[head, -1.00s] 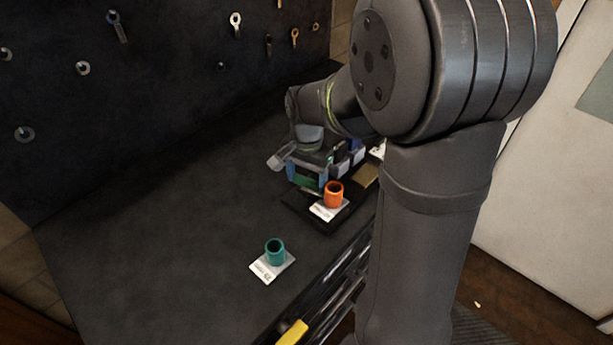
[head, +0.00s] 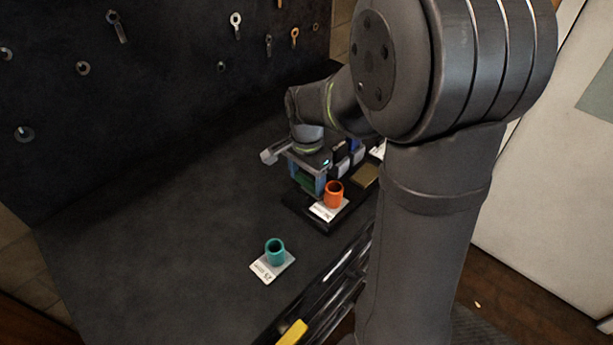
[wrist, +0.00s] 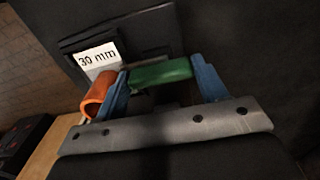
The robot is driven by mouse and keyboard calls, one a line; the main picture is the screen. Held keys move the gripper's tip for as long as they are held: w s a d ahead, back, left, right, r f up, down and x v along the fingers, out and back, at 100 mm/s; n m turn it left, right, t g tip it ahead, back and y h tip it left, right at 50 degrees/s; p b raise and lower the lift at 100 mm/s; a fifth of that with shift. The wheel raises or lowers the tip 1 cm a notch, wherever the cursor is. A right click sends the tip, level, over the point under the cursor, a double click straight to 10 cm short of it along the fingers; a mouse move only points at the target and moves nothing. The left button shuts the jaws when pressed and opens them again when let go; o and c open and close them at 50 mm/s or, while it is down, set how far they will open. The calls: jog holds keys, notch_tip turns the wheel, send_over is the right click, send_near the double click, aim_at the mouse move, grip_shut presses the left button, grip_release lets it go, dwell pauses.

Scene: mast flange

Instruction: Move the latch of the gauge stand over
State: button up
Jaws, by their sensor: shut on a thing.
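The gauge stand (head: 325,228) is a low dark base on the bench, partly hidden behind my arm in the head view. An orange ring (head: 334,194) stands on it beside a white label, which reads "30 mm" in the wrist view (wrist: 97,60). My gripper (head: 307,182) is at the stand's left end, just left of the orange ring. Its blue fingers (wrist: 160,80) are shut on a green bar (wrist: 161,73), which looks like the latch. The orange ring (wrist: 98,95) is close beside the left finger in the wrist view. The bar's mounting is hidden.
A teal ring (head: 275,252) on a white label card stands nearer on the bench (head: 170,240). A brownish block (head: 365,176) and blue-grey blocks are right of my gripper. A dark pegboard (head: 160,80) with hanging tools rises behind. The left bench is clear.

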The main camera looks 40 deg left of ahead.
jog(key=o, duration=1)
